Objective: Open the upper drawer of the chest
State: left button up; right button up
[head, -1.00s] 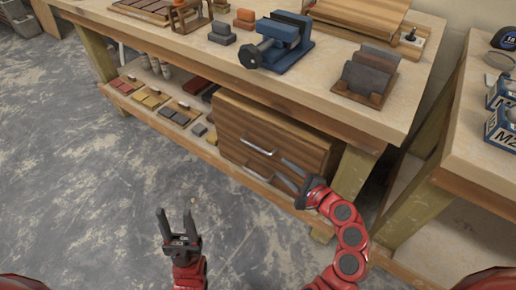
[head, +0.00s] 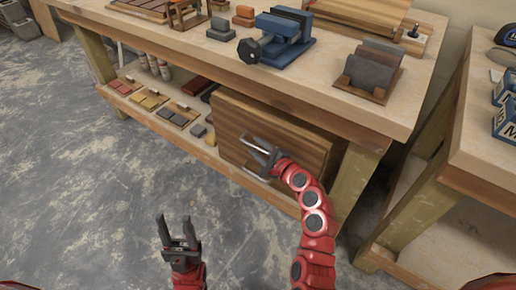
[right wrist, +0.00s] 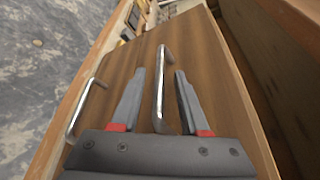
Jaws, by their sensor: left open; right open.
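The wooden chest (head: 290,128) stands on the low shelf under the workbench, and its wooden front fills much of the right wrist view (right wrist: 125,65). The upper drawer's metal bar handle (right wrist: 161,75) runs between the two fingers of my right gripper (right wrist: 160,76). The fingers are open, one on each side of the bar with gaps. The lower handle (right wrist: 84,106) is to the left in that view, outside the fingers. In the head view my right gripper (head: 259,148) covers part of the chest front. My left gripper (head: 174,218) is open and empty over the floor.
The workbench top (head: 210,58) overhangs the chest and carries a blue vise (head: 282,40). A bench leg (head: 354,185) stands right of the chest. Tiles and small blocks (head: 150,100) lie on the shelf to the left. The floor in front is clear.

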grip_shut()
dwell(1.3)
